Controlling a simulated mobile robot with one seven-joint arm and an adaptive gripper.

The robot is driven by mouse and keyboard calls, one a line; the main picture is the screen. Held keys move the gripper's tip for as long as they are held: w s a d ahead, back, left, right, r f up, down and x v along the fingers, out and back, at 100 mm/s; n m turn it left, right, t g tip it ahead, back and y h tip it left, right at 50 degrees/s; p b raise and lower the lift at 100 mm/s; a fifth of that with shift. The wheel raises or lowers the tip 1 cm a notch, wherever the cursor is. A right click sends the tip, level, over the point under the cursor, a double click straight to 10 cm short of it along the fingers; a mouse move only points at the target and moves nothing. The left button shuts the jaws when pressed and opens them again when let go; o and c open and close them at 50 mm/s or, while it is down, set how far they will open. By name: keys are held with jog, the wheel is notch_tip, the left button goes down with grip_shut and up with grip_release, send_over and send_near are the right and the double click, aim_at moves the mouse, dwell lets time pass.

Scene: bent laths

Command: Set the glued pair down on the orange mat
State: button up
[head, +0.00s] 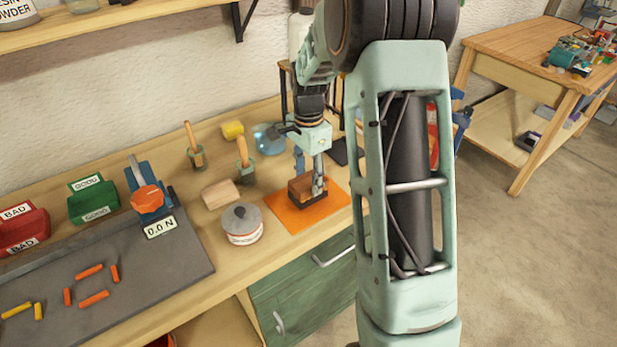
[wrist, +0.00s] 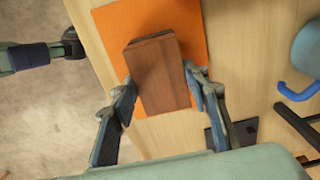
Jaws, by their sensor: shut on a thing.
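The glued pair (head: 301,191) is a small brown wooden block with a darker lower part. It is over the orange mat (head: 285,221) in the head view; I cannot tell whether its underside touches the mat. My gripper (head: 319,184) points down from above and is shut on the pair. In the wrist view the pair (wrist: 157,65) lies between my two fingers, one along each long side. The orange mat (wrist: 112,32) shows around its far end and sides there. The pair and my fingers hide part of the mat.
A round lidded tin (head: 241,224) stands left of the mat, with a wooden block (head: 220,194) behind it. A dark flat thing (head: 339,151) lies behind the mat. A grey board with orange and yellow sticks (head: 93,299) is at left. The bench's front edge is close to the mat.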

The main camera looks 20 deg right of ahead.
jog(key=shift+f+b, duration=0.45)
jog(key=shift+f, duration=0.2)
jog(key=o, duration=1.2)
jog(key=shift+o, duration=0.2)
jog(key=shift+r, duration=0.1)
